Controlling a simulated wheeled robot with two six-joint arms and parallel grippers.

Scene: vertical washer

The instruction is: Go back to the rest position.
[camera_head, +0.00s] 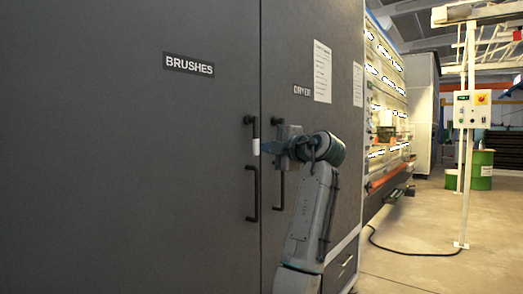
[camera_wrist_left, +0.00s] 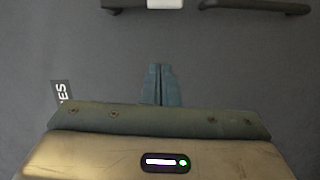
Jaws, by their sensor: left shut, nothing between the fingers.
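My left gripper (camera_head: 268,147) is in front of the tall dark grey washer doors, near the seam between the BRUSHES door (camera_head: 130,180) and the DRYER door (camera_head: 325,115). Its blue-grey fingers are together and empty; they also show shut in the left wrist view (camera_wrist_left: 161,84). In the head view the fingertips appear close beside a black handle with a white part (camera_head: 256,147). I cannot tell whether they touch it. In the wrist view the white part (camera_wrist_left: 165,3) lies at the top edge, apart from the fingertips. My right gripper is out of view.
A long black door handle (camera_head: 256,195) stands out below the white part. To the right are lit shelves (camera_head: 388,95), a post with a control box (camera_head: 472,110) and a green drum (camera_head: 481,165). A black cable (camera_head: 410,252) lies on the otherwise open floor (camera_head: 430,215).

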